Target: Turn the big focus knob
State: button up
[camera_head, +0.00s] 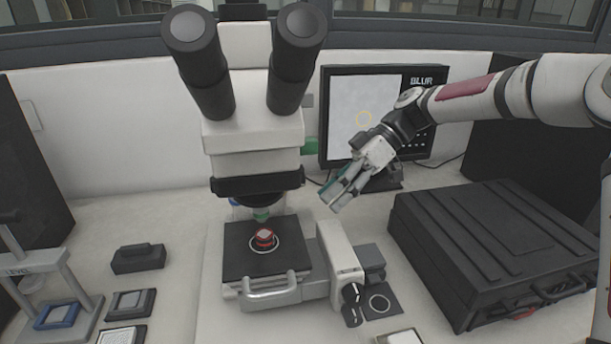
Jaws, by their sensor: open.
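A white microscope (253,133) with two black eyepieces stands left of centre. At the lower right of its stage, two black knobs with white marks sit one above the other: an upper knob (352,292) and a lower knob (352,316). I cannot tell for sure which is the big focus knob. My gripper (337,196) is open and empty, fingers angled down and left. In the picture it is right of the microscope body, well above the knobs and apart from them.
A red round sample (264,238) sits on the black stage (290,262). Behind my gripper, a monitor (345,90) reads "BLUR". A large black case (480,235) stands at right. A dark block (370,257) and a black plate (392,301) lie beside the knobs.

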jog(key=w+d+n+y+b, duration=0.2)
jog(key=w+d+n+y, duration=0.2)
jog(key=w+d+y, duration=0.5)
jog(key=w+f+p+x, duration=0.1)
jog(key=p+x, duration=0.1)
jog(key=x, duration=1.3)
jog(key=shift+a+r+h, duration=0.15)
jog(key=shift+a+h, duration=0.1)
jog(key=shift+h, duration=0.15)
jog(key=c, duration=1.1)
